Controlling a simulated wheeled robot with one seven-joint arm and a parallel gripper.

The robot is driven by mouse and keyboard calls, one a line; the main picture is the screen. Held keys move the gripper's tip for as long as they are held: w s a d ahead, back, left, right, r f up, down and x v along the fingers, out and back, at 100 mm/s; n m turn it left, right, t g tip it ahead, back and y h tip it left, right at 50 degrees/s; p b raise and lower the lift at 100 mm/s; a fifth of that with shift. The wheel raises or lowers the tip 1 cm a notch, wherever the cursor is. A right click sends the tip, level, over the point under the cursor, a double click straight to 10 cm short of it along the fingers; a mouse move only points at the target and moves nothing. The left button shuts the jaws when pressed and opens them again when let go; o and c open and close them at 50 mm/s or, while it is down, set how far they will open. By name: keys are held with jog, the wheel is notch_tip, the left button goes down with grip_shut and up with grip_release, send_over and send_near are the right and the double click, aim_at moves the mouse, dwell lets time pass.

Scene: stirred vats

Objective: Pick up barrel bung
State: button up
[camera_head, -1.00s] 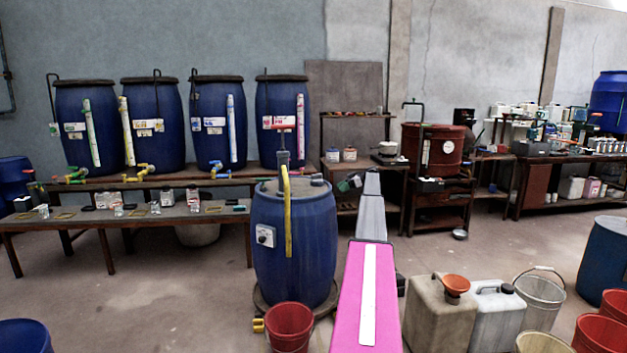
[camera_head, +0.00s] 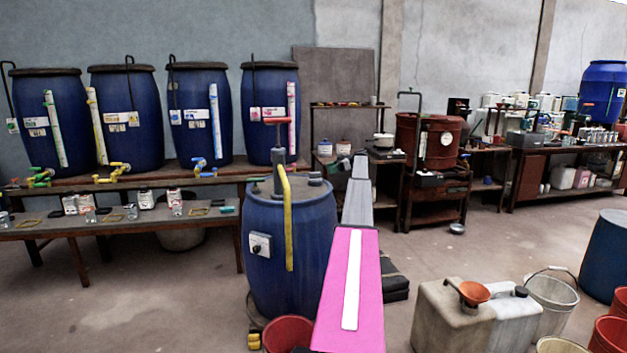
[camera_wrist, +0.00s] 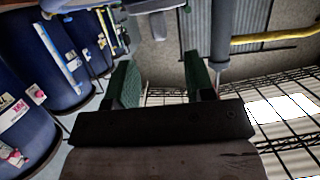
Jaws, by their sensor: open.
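In the head view, a blue barrel (camera_head: 300,270) with a yellow hose and a red-handled upright stands in front of me. A small dark grey plug (camera_head: 315,179) sits on its lid and may be the barrel bung, but I cannot be sure. In the wrist view, my gripper (camera_wrist: 160,65) shows two green fingers spread apart with nothing between them. No bung is clear in the wrist view.
Several blue vats stand on a bench (camera_head: 240,171) at the back left. A red bucket (camera_head: 287,335) is by the barrel's foot. A beige canister (camera_head: 450,320) and a metal bucket (camera_head: 552,300) stand at the right. Open floor (camera_head: 470,250) lies behind them.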

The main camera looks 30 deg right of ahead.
aim_at(324, 184)
jog(key=x, duration=0.9)
jog(key=shift+a+r, duration=0.15)
jog(key=shift+r, duration=0.15)
grip_shut()
